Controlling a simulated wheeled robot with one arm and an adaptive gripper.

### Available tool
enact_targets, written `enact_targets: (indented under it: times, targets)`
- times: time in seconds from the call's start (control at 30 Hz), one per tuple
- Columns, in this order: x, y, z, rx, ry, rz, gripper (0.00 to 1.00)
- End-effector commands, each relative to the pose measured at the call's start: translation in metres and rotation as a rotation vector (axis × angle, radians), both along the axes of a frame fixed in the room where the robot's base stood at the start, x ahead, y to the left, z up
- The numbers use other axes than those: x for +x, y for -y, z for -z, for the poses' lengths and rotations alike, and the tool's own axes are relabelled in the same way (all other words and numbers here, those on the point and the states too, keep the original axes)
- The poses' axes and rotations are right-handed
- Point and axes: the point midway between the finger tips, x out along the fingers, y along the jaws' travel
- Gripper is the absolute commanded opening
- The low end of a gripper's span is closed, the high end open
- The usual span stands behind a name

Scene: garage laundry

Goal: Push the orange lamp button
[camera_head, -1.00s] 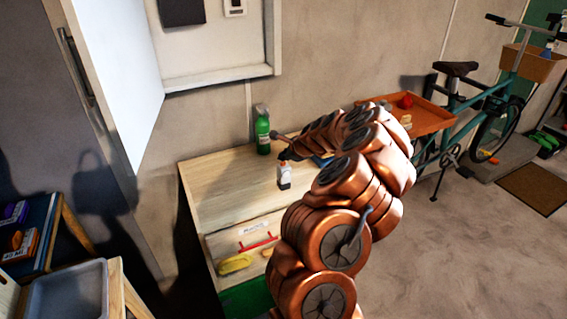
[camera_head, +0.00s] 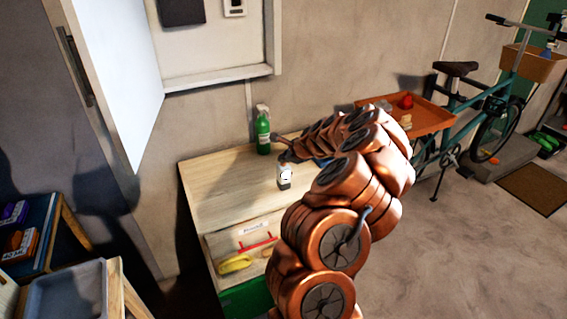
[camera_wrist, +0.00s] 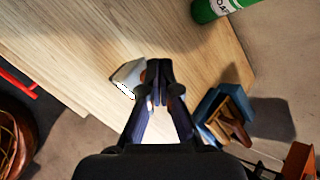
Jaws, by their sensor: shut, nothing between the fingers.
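A small white and dark lamp-like object (camera_head: 284,177) stands on the wooden worktop (camera_head: 225,185) in the head view. In the wrist view the pale object (camera_wrist: 126,74) sits just left of my fingertips, with a small orange part (camera_wrist: 143,76) right beside them. My gripper (camera_wrist: 159,72) is shut and empty, pointing down at the worktop. In the head view my gripper (camera_head: 286,157) is at the top of the object. It covers part of the top, so I cannot tell whether it touches the orange part.
A blue and brown item (camera_wrist: 226,113) lies right of my gripper in the wrist view. An orange tray (camera_head: 432,118) and a bicycle (camera_head: 490,95) are to the right. The worktop's left part is clear.

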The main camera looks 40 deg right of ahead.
Motion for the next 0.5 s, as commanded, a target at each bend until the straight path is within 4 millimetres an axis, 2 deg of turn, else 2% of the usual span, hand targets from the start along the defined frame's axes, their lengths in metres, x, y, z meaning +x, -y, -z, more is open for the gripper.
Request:
enact_targets:
  times: [0.5]
  targets:
    - [0.000, 0.000, -0.017, 0.000, 0.000, 0.000, 0.00]
